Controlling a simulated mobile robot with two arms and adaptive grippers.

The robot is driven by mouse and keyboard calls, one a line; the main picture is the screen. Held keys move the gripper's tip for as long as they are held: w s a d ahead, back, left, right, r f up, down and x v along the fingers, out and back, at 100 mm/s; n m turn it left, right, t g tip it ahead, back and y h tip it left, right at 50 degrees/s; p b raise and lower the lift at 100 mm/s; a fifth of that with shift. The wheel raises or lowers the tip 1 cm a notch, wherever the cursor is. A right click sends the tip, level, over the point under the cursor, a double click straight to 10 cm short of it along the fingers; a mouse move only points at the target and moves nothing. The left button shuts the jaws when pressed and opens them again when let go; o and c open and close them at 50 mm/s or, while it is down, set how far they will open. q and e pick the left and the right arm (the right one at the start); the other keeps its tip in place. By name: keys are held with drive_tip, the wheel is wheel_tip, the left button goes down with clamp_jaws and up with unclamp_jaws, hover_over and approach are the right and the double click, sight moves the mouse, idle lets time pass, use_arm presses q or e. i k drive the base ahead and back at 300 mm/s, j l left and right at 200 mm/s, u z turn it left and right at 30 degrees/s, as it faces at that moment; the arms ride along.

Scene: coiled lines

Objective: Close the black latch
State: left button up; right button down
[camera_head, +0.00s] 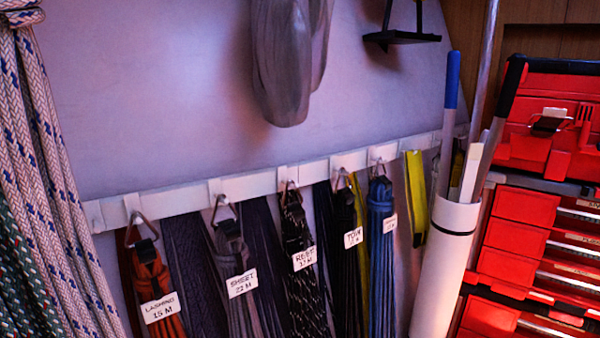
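A red case (555,95) stands at the right edge of the head view. A small dark latch-like part (547,125) with a pale piece above it sits on the front of the case. It may be the black latch, but it is too small to tell whether it is open or shut. Neither of my grippers is in view.
Below the case are red drawers (520,222). A white tube (445,265) holding poles stands left of them. A white rail (255,184) along the wall carries several labelled coiled lines. Thick patterned ropes (50,170) hang at far left, and a grey bundle (283,65) hangs above the rail.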

sight(550, 118)
drive_tip(key=z, duration=1.3)
